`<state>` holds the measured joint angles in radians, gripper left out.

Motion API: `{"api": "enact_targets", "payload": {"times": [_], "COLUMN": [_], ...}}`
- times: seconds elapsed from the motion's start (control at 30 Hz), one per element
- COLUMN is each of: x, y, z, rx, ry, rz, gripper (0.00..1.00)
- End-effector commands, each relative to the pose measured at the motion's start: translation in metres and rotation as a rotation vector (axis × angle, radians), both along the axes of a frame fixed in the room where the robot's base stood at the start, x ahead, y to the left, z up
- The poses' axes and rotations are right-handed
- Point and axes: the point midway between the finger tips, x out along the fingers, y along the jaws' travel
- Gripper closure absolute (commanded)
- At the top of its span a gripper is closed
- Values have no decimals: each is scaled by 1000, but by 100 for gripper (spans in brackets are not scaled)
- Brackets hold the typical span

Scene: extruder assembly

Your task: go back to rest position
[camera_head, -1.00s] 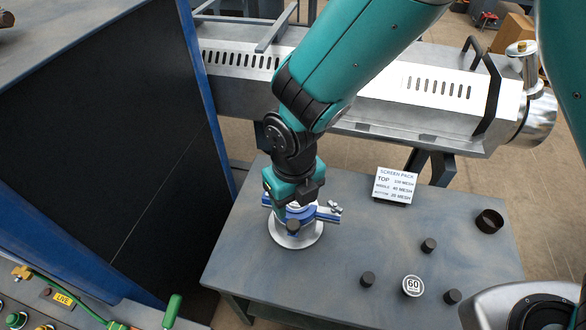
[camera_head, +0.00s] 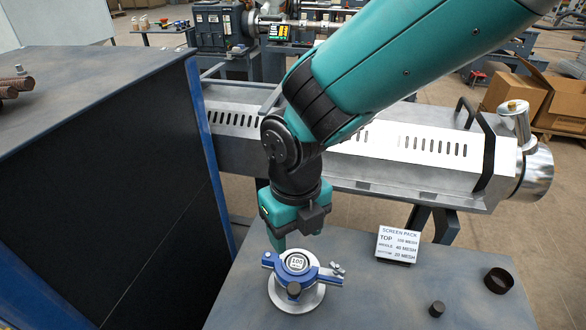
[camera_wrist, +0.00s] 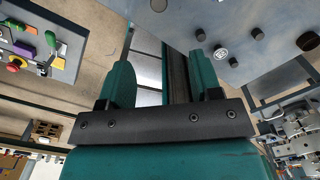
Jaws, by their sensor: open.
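My gripper (camera_head: 280,243) is open and empty, above and slightly behind a round blue clamp fixture (camera_head: 325,275) on the grey table (camera_head: 400,300). In the wrist view, my gripper's two teal fingers (camera_wrist: 163,85) stand apart with nothing held between them. A round disc marked 100 (camera_head: 296,262) lies in the middle of the fixture. The fixture has a silver base ring.
A sign reading SCREEN PACK (camera_head: 398,244), a dark ring (camera_head: 498,280) and a small dark cylinder (camera_head: 437,309) stand on the table's right side. A metal extruder barrel (camera_head: 440,165) runs behind. A tall dark cabinet (camera_head: 110,200) stands left.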

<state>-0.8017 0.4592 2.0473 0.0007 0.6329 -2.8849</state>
Motion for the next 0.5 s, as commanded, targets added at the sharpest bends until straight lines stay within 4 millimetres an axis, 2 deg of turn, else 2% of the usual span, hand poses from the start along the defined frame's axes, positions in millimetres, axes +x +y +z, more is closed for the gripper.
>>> {"api": "enact_targets", "payload": {"times": [0.13,0.23,0.37,0.5], "x": [0,-1,-6,-18], "y": [-3,-13,-36,-64], "z": [3,14,39,65], "rx": [6,25,68,109], "ry": [1,10,41,102], "rz": [-41,-196,-576,-1062], "gripper": [42,42,42,42]}}
